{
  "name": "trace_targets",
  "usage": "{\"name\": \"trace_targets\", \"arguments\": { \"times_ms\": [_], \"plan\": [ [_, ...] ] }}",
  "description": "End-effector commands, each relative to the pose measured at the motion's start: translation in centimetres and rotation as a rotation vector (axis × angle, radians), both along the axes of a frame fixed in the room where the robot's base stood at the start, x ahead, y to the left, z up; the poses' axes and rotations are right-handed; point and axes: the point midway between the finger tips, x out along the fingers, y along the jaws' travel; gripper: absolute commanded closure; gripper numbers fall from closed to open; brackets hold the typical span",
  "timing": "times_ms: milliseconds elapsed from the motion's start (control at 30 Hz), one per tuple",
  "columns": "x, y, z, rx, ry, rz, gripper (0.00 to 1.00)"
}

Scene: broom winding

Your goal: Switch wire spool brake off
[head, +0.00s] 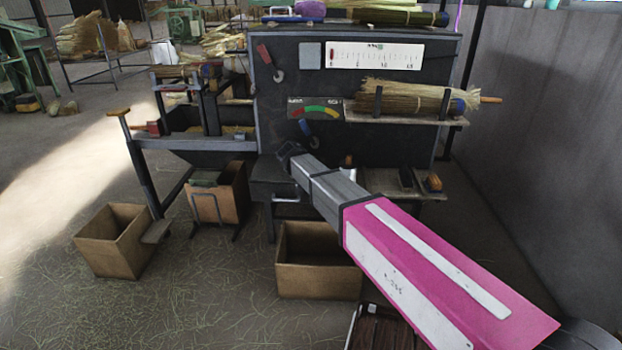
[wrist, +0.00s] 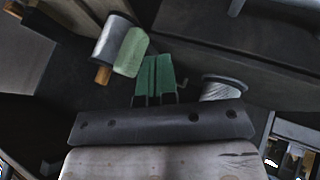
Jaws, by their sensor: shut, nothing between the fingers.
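In the wrist view, my gripper (wrist: 157,66) shows as green fingers, shut and empty. To their right is a grey ribbed spool (wrist: 222,89), which looks like the wire spool, with a small bent rod beside it. I cannot tell which part is the brake. In the head view, my arm reaches to the dark machine panel (head: 365,75); the fingers and spool cannot be made out there.
A colored gauge (head: 320,111) and a shelf with a straw bundle (head: 408,98) are on the machine. A bench frame (head: 190,143) stands left. Cardboard boxes (head: 115,240) (head: 318,278) sit on the straw-strewn floor. A grey wall (head: 560,140) is on the right.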

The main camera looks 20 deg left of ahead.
Motion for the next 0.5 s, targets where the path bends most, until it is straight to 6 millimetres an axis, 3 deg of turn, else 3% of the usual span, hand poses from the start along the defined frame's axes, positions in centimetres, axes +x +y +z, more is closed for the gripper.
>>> {"name": "trace_targets", "arguments": {
  "times_ms": [500],
  "plan": [
    [-4.7, 2.1, 6.5, 0.006, 0.0, 0.005, 1.0]
  ]
}}
